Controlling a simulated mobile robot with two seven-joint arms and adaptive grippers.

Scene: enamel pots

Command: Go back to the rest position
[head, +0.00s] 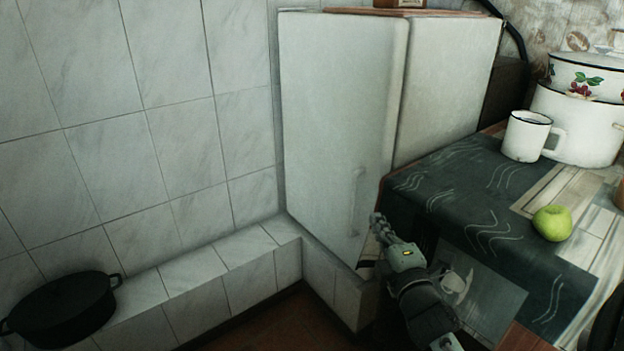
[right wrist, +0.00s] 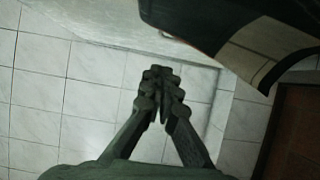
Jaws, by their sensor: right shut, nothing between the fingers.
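My right gripper (head: 378,226) is shut and empty in the head view, in front of the lower door of the white fridge (head: 335,120) and beside the left edge of the table. In the right wrist view my right gripper (right wrist: 160,75) shows with its fingertips together and nothing between them. I cannot tell whether it touches the fridge. My left gripper is not in view.
A table (head: 450,205) with a dark patterned cover holds a green apple (head: 552,223), a white mug (head: 526,136) and stacked enamel pots (head: 580,122). A black pot (head: 62,308) sits on the tiled ledge (head: 190,290) at left.

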